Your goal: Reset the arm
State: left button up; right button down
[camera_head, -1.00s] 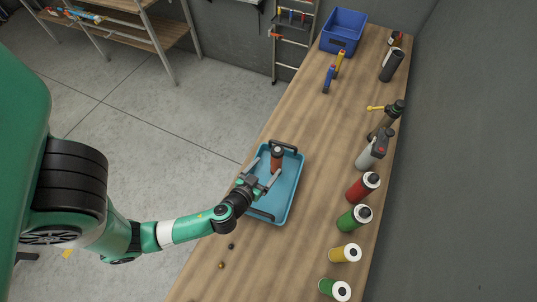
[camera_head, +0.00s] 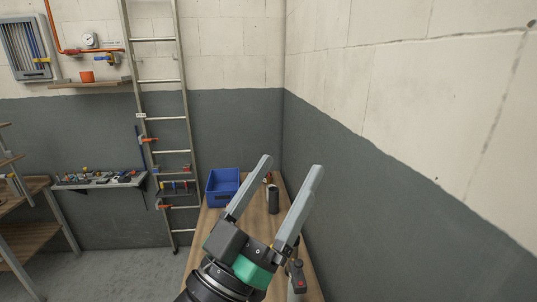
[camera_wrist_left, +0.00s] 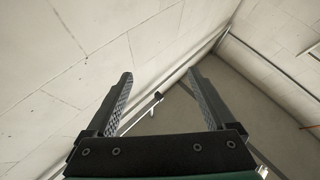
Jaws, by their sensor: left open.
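My left gripper (camera_head: 290,178) is raised in front of the head camera, above the wooden workbench (camera_head: 204,225). Its two grey fingers point up and stand apart with nothing between them. In the left wrist view the left gripper (camera_wrist_left: 162,80) is also spread and empty, facing the walls and ceiling. My right gripper is in neither view.
A blue bin (camera_head: 221,188) stands at the far end of the bench, with a dark cylinder (camera_head: 273,200) to its right. A ladder (camera_head: 160,120) leans on the back wall. A wall (camera_head: 400,190) borders the bench's right side.

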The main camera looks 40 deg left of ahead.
pick_arm(q)
jog(key=s+d+r+m+t+h, duration=0.2)
jog(key=s+r, duration=0.4)
jog(key=r, duration=0.3)
jog(key=shift+d+m+t+h, duration=0.45)
jog(key=shift+m+h, duration=0.45)
jog(key=shift+h, duration=0.2)
jog(key=shift+r, duration=0.15)
